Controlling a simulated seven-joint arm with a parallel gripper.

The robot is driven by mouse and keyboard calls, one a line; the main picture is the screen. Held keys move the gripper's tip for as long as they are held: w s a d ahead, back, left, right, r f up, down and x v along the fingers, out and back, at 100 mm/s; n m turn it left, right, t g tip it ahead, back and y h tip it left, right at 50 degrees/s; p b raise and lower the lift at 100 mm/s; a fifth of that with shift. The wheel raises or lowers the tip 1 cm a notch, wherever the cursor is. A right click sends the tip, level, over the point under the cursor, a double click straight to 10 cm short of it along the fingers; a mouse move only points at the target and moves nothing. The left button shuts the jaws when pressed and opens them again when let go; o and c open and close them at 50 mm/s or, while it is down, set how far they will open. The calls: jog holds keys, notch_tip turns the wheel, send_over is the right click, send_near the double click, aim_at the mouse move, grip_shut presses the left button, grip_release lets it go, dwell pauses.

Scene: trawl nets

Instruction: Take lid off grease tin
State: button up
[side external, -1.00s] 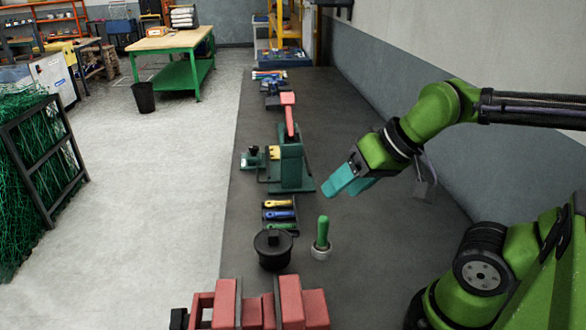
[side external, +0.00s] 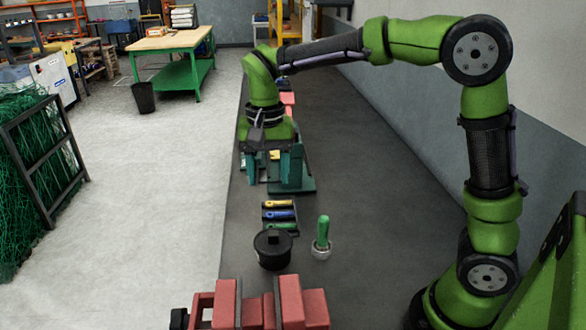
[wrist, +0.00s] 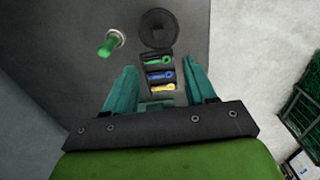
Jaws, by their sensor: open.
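The black grease tin (side external: 272,258) stands on the dark bench, with a round black lid (side external: 272,240) on top and a small raised block-shaped knob on the lid. The lid also shows from above at the top of the wrist view (wrist: 158,32). My gripper (side external: 268,172) points down over the bench beyond the tin, near the green press. Its teal fingers are apart and empty, and in the wrist view (wrist: 161,88) they frame the tool tray, with the tin further ahead. The gripper is not touching the tin.
A small black tray (side external: 279,214) with yellow, blue and green handled tools lies just beyond the tin. A green-handled tool (side external: 322,232) stands upright in a pale cup to its right. A red vise (side external: 290,302) is in front. The bench's right side is clear.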

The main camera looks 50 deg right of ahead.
send_over(273, 232)
jog(key=f, duration=1)
jog(key=shift+a+f, duration=0.2)
jog(key=shift+f, duration=0.05)
jog(key=shift+d+f, duration=0.2)
jog(key=shift+f, duration=2.5)
jog(key=shift+c, duration=0.3)
grip_shut()
